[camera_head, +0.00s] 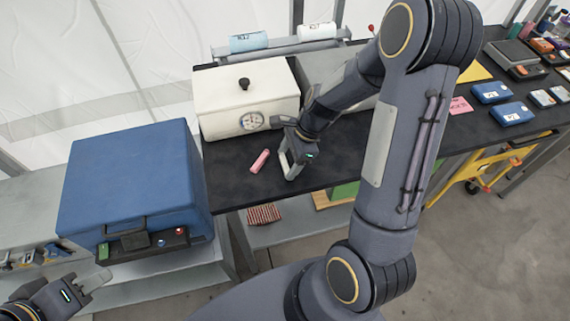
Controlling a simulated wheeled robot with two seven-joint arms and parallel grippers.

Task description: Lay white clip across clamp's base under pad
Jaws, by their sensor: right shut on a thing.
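My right gripper (289,166) points down at the front of the black table, below the white box. It is shut on a pale, narrow piece (284,164) that looks like the white clip; the fingers are pale too, so its outline is hard to make out. I cannot pick out the clamp, its base or the pad; the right gripper and arm cover part of the table. My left gripper (97,288) is at the lower left, in front of the blue case, away from the table. Whether its fingers are apart is unclear.
A pink stick (260,161) lies left of the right gripper. A white box with a dial (245,95) stands behind it. A large blue case (130,180) fills the left. The black tabletop (225,165) has some free room near its front edge. Blue boxes (491,93) lie far right.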

